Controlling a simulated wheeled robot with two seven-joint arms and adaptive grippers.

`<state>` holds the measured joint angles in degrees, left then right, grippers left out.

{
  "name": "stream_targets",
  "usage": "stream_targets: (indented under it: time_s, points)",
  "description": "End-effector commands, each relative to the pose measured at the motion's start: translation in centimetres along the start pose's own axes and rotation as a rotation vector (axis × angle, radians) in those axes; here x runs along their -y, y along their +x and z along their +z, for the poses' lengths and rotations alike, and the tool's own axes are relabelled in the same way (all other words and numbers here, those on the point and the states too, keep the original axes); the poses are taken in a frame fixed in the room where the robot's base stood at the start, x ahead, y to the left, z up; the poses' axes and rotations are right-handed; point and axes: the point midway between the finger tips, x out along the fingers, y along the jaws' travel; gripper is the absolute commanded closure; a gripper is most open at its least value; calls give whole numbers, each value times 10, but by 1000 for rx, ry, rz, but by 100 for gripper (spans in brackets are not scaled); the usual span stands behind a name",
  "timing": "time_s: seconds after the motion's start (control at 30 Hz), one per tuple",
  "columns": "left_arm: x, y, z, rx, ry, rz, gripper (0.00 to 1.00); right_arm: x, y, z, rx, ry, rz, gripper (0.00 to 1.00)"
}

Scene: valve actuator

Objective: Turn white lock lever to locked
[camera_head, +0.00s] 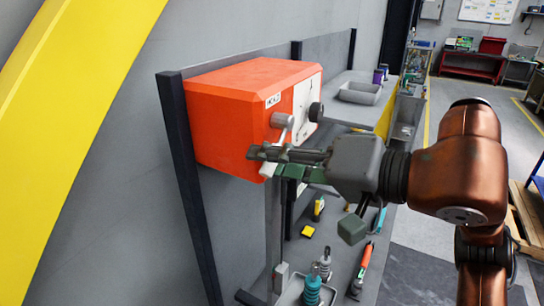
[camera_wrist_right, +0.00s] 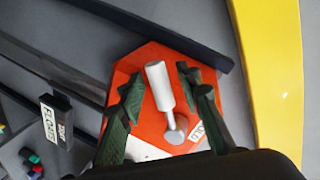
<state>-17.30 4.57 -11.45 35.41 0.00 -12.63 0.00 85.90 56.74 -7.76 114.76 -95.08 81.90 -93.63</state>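The valve actuator is an orange box (camera_head: 235,105) on a grey frame, with a white front panel (camera_head: 306,100). The white lock lever (camera_head: 268,171) hangs from a grey round pivot (camera_head: 282,120), slanting down and slightly left, partly hidden by my gripper. In the right wrist view the lever (camera_wrist_right: 158,84) lies between my fingers, with gaps on both sides and its pivot (camera_wrist_right: 174,130) nearer the palm. My right gripper (camera_head: 270,160) is open around the lever; its fingers also show in the wrist view (camera_wrist_right: 160,88). My left gripper is not in view.
A dark round knob (camera_head: 316,112) sits on the white panel, close above my right gripper. A dark post (camera_head: 188,180) stands left of the box. Below are a grey bench with tools and a teal bottle (camera_head: 312,290). A grey tray (camera_head: 360,93) stands behind.

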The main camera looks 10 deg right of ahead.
Motion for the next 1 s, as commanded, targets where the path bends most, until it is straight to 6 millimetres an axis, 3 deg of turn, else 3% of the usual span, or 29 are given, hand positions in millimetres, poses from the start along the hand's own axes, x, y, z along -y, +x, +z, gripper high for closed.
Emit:
stream_targets:
  time_s: [0.27,0.73,1.0]
  points:
    - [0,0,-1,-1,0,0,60,-1,1,0,-1,1,1,68]
    - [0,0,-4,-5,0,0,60,-1,1,0,-2,1,1,100]
    - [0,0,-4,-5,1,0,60,-1,1,0,-1,1,1,100]
